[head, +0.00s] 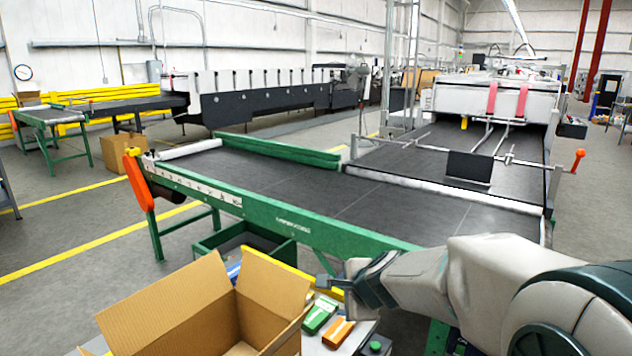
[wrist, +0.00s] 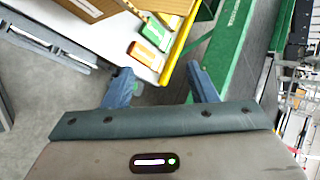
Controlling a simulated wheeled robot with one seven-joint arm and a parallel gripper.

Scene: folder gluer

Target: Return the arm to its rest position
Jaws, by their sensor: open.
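My gripper (head: 334,284) is at the end of my arm, which reaches in from the lower right in the head view. It is open, and in the wrist view its two fingers (wrist: 160,84) stand apart with nothing between them. In the head view the fingers are close to the right of a green carton (head: 320,314) and an orange carton (head: 338,331), apparently above the table's edge. The same green carton (wrist: 156,32) and orange carton (wrist: 146,55) lie beyond the fingers in the wrist view.
An open cardboard box (head: 180,308) stands at the lower left, on the table with the cartons. A green-framed conveyor (head: 300,190) runs behind my gripper. A green bin (head: 240,240) sits between box and conveyor. The grey floor (head: 90,215) at left is largely clear.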

